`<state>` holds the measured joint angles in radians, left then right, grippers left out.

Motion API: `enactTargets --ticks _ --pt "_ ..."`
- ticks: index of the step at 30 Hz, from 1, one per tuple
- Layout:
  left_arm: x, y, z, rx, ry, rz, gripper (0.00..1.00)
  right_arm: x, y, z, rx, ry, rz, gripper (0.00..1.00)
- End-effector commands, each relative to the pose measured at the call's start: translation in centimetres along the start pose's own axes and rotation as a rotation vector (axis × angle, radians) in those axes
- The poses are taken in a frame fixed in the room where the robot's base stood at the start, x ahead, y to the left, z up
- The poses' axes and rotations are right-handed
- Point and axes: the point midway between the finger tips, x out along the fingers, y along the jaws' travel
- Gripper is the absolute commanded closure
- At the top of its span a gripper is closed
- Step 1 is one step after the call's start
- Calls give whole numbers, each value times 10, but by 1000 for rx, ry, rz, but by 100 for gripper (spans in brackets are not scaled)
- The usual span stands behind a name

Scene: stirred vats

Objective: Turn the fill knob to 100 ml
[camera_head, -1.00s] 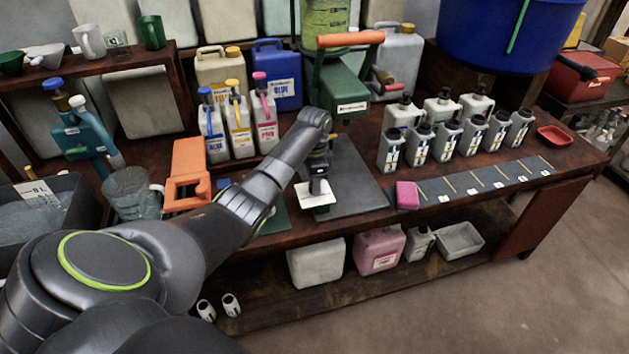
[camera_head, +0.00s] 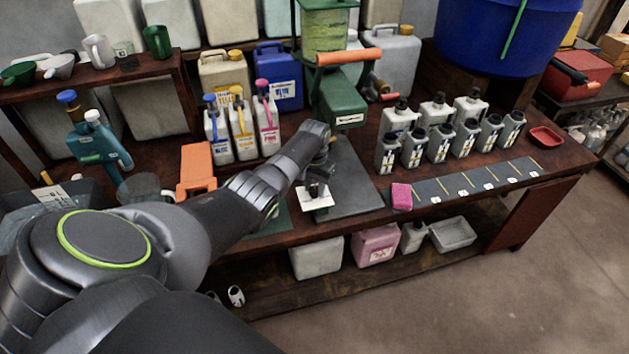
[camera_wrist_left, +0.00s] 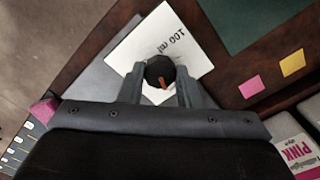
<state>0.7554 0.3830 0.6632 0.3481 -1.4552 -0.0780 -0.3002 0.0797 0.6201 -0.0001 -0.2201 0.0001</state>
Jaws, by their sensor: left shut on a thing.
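The fill knob (camera_wrist_left: 159,71) is black and round with an orange pointer mark, on a white plate (camera_wrist_left: 187,42). In the left wrist view the plate's "100 ml" label reads upside down, above and right of the knob. The orange mark points down in that view, away from the label. My left gripper (camera_wrist_left: 160,82) is shut on the knob, one finger on each side. In the head view the white plate (camera_head: 311,203) sits at the bench's front edge under my left gripper (camera_head: 316,190), which largely hides the knob. My right gripper is not in view.
A green dispenser (camera_head: 338,100) with an orange handle stands behind the knob. A dark mat (camera_head: 352,187) and a pink block (camera_head: 401,197) lie to the right. Several grey bottles (camera_head: 440,143) stand further right. Colored-top jugs (camera_head: 241,130) stand behind my arm.

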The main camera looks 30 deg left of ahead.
Motion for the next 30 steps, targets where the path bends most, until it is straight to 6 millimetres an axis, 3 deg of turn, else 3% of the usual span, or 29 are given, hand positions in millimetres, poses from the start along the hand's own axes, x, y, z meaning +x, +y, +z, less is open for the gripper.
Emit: enactTargets --ticks 9,30 --pt "-4 0 -1 -299 2 0 92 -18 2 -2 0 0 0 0" --pt "-3 0 -2 -963 5 1 92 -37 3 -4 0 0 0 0"
